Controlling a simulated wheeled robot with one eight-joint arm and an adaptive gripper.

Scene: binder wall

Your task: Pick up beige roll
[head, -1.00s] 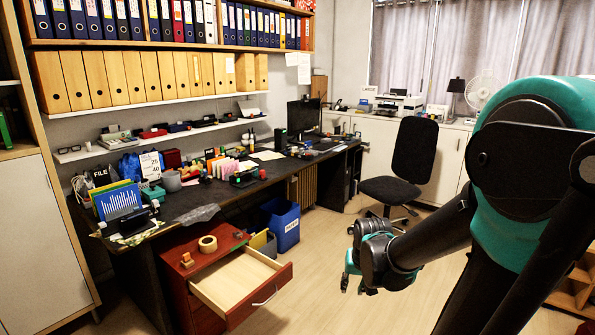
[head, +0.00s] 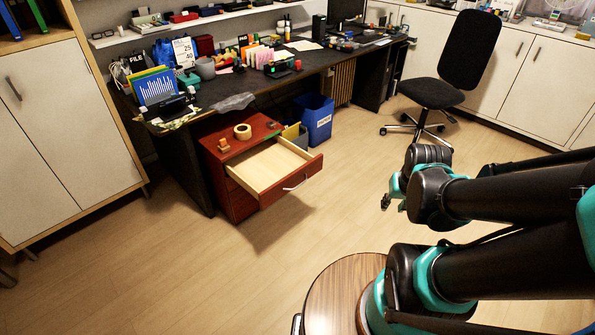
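The beige roll (head: 242,131) is a ring of tape lying flat on top of a red drawer cabinet (head: 236,205). The cabinet's top drawer (head: 262,166) is pulled out and looks empty. My gripper (head: 388,202) hangs above the floor to the right of the cabinet, well apart from the roll. Its fingers are small and partly hidden by my wrist, so I cannot tell whether they are open or shut. Nothing shows held in it.
Small objects (head: 223,145) sit beside the roll on the cabinet. A dark desk (head: 225,92) full of office items stands behind. A blue bin (head: 317,119) and an office chair (head: 440,75) stand at the back. The floor in front (head: 190,270) is clear.

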